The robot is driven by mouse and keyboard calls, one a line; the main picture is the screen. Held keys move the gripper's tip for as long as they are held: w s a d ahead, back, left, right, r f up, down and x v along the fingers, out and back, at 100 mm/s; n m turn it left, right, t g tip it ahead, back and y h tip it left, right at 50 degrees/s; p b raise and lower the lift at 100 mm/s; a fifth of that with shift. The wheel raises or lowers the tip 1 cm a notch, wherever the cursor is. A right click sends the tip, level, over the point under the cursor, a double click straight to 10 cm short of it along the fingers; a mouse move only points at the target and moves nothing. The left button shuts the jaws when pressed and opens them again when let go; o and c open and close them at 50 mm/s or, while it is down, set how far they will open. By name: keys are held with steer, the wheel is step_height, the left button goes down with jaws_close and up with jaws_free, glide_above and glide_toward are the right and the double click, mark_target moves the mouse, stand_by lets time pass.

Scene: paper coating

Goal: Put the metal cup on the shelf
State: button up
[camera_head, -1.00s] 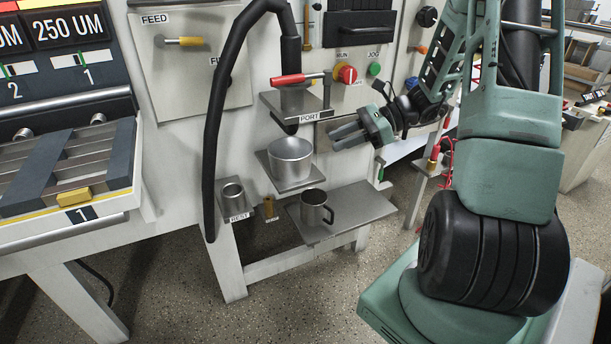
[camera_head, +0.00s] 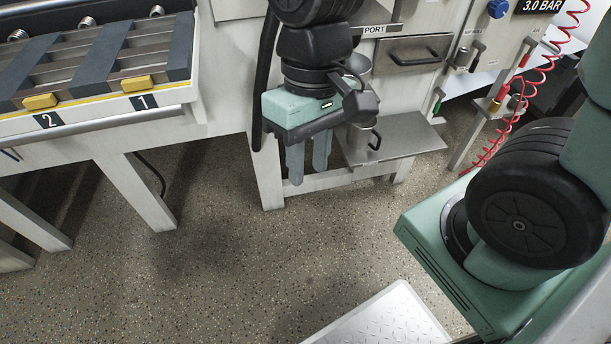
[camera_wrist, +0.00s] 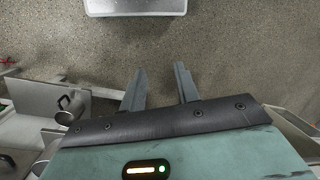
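A metal cup with a dark handle (camera_head: 363,140) stands on a low grey shelf (camera_head: 412,141), partly hidden by my arm. It also shows at the left of the wrist view (camera_wrist: 72,103). A wider metal pot (camera_head: 358,66) sits above it, mostly hidden behind my wrist. My gripper (camera_head: 309,176) points down, left of the cup and apart from it. Its two fingers are spread with nothing between them, as the wrist view also shows (camera_wrist: 159,78).
A shelf edge labelled PORT (camera_head: 376,30) and a drawer handle (camera_head: 410,60) are above the low shelf. A numbered tray rack (camera_head: 110,104) stands at the left. A red coiled hose (camera_head: 520,100) hangs at the right.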

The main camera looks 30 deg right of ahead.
steer(key=s+n, duration=0.1)
steer(key=s+a+n+t, duration=0.1)
steer(key=n, duration=0.1)
steer(key=s+a+n+h, duration=0.1)
steer(key=n, duration=0.1)
steer(key=shift+s+a+r+t, duration=0.25)
steer(key=shift+r+t, duration=0.05)
steer(key=shift+t, duration=0.1)
steer(key=shift+r, duration=0.15)
step_height(320, 180, up, 17)
steer(key=p, duration=1.7)
steer(key=shift+r+p, duration=0.2)
steer(key=shift+p, duration=0.15)
